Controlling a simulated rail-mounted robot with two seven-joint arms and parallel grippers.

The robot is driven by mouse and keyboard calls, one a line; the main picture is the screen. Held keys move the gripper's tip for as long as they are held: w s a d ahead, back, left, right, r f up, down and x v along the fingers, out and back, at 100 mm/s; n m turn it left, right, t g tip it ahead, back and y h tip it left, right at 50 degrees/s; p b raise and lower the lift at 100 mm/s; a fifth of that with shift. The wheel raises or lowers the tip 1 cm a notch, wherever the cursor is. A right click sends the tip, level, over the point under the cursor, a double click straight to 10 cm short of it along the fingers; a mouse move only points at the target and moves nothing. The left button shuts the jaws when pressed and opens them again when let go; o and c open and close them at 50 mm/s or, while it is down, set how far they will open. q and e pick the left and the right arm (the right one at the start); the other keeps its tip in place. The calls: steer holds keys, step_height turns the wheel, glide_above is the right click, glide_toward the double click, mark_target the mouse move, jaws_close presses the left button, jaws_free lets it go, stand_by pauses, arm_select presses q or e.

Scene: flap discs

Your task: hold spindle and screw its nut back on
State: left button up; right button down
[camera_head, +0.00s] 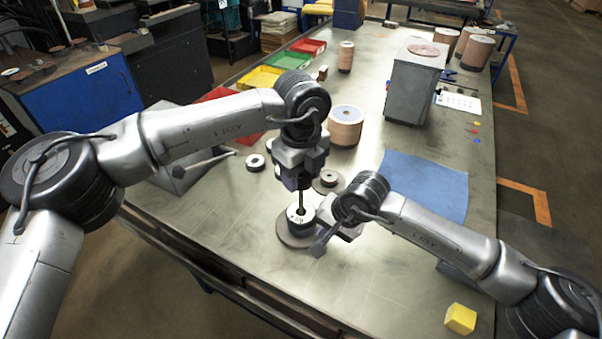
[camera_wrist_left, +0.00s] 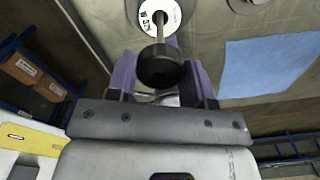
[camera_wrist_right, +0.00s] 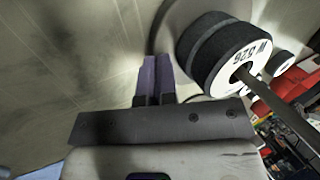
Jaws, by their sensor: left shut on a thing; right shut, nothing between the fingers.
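The spindle (camera_head: 300,198) stands upright on a round base plate (camera_head: 287,239). Flap discs (camera_head: 300,215) with a white labelled top sit around its rod; they also show in the right wrist view (camera_wrist_right: 208,50). My left gripper (camera_head: 297,182) points down over the spindle and is shut on a dark round piece (camera_wrist_left: 160,70) at the rod's upper end. I cannot tell whether this is the nut or a knob. My right gripper (camera_wrist_right: 157,82) is shut and empty, low beside the disc stack, with a gap between them in the right wrist view.
Loose discs lie behind the spindle, one at left (camera_head: 255,162) and one close behind (camera_head: 328,179). A larger disc stack (camera_head: 345,126) stands farther back. A blue mat (camera_head: 425,183) lies at right, and a yellow block (camera_head: 460,319) near the front right. The front table is mostly clear.

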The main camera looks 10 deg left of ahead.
arm_select(q)
steer(key=m, duration=1.2)
steer(key=shift+f, duration=0.1)
steer(key=m, duration=0.5)
steer(key=shift+m, duration=0.4)
steer(key=m, duration=0.5)
steer(key=shift+f, duration=0.1)
steer(key=o, duration=0.7)
steer(key=shift+c, duration=0.2)
